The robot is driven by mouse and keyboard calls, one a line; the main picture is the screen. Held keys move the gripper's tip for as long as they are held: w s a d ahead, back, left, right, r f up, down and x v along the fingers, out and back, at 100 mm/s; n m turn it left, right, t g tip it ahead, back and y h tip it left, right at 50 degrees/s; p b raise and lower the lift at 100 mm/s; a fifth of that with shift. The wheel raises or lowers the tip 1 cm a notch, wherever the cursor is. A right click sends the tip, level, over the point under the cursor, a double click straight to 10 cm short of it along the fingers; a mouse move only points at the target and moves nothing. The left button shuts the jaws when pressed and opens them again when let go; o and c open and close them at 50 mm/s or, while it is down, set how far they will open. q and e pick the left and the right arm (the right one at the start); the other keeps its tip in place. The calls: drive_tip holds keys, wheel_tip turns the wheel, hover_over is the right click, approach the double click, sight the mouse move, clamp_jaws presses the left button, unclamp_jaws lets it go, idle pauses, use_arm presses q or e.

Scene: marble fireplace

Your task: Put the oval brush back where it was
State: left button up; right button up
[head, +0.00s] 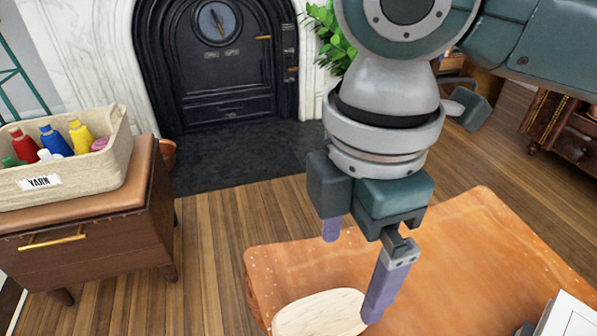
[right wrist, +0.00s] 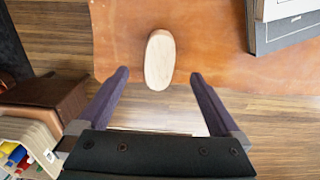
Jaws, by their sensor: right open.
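The oval brush (head: 320,313) shows its pale wooden back at the near left part of the orange leather-topped surface (head: 430,250). In the right wrist view the brush (right wrist: 160,60) lies near the leather's edge, just beyond and between the fingertips. My right gripper (head: 352,268) is open and empty above the brush; one purple finger partly overlaps its right end in the head view. The right gripper (right wrist: 160,74) also shows with its two fingers wide apart, touching nothing. My left gripper is not in view. The underside of the brush is hidden.
A yarn basket (head: 68,180) with several coloured bottles stands on a brown leather-topped cabinet (head: 95,245) at left. A grey box (right wrist: 285,25) and a white sheet (head: 570,318) are at the right of the leather surface. A black stove (head: 215,70) stands behind.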

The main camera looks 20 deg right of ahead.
drive_tip(key=s+a+m+t+y, duration=0.2)
drive_tip(key=s+a+m+y, duration=0.25)
drive_tip(key=a, duration=0.25)
drive_tip(key=s+d+f+m+h, duration=0.1)
drive_tip(key=s+d+m+h, duration=0.1)
drive_tip(key=s+d+m, duration=0.2)
drive_tip(key=s+d+f+m+t+h, duration=0.1)
drive_tip(key=s+d+m+h, duration=0.1)
drive_tip(key=d+m, duration=0.6)
drive_tip(key=shift+s+d+t, duration=0.3)
drive_tip(key=shift+s+d, duration=0.6)
drive_tip(key=shift+d, duration=0.3)
wheel_tip(320, 180, up, 81)
drive_tip(key=p, duration=8)
drive_tip(key=shift+f+p, duration=0.15)
drive_tip(key=shift+p, duration=0.25)
